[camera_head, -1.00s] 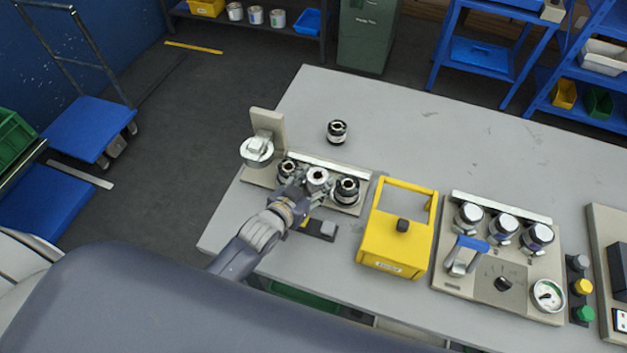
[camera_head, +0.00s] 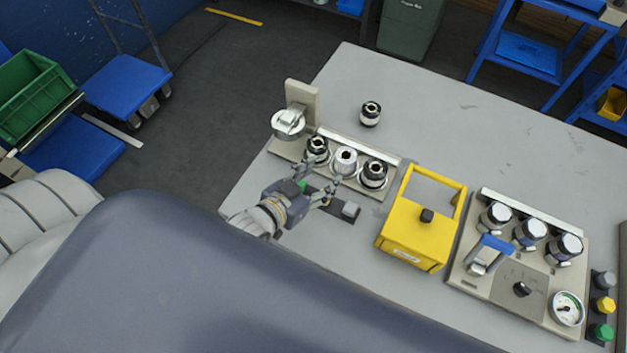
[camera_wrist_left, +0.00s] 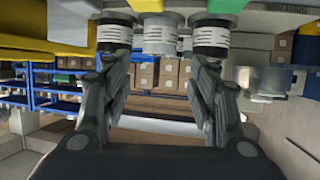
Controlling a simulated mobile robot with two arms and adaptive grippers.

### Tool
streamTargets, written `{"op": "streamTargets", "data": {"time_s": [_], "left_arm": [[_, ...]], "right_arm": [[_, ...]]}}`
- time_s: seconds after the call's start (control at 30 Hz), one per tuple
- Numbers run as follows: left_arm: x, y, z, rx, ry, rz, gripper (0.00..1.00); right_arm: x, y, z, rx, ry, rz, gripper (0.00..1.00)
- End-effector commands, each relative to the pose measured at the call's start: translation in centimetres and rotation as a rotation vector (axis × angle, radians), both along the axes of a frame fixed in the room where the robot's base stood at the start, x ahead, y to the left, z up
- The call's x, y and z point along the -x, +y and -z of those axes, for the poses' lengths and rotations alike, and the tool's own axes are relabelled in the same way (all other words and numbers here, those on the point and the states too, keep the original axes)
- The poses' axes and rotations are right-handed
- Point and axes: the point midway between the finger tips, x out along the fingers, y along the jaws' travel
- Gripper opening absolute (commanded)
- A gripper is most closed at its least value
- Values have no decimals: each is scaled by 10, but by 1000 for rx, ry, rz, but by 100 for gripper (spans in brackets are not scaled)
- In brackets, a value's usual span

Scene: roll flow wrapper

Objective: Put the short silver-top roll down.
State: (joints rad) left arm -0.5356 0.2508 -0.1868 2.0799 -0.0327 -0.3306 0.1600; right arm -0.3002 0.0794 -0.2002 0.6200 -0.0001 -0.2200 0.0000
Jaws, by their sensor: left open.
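The short silver-top roll (camera_head: 346,161) appears to be the pale middle one in a row of three, standing upright on the left beige fixture (camera_head: 287,149). It also shows in the left wrist view (camera_wrist_left: 160,38), top centre, beyond the fingertips. A dark-topped roll (camera_head: 316,149) stands to its left and another (camera_head: 374,174) to its right. My left gripper (camera_head: 319,182) is open and empty, just in front of the row. Its spread fingers also show in the left wrist view (camera_wrist_left: 160,68), with a gap between them. My right gripper is out of view.
A loose dark roll (camera_head: 371,113) stands behind the fixture. A yellow box with a handle (camera_head: 410,232) stands right of it, then a beige panel (camera_head: 480,275) with several capped rolls and a gauge.

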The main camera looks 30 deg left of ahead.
Motion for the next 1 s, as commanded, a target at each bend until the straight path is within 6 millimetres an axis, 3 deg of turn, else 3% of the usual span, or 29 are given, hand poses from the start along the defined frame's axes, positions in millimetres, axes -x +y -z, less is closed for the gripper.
{"op": "streamTargets", "data": {"time_s": [0.27, 1.0], "left_arm": [[18, 4, -7, 0, 1, 0, 54], [18, 4, -8, 0, 1, 0, 54]], "right_arm": [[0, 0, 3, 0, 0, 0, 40], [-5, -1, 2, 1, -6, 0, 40]]}}
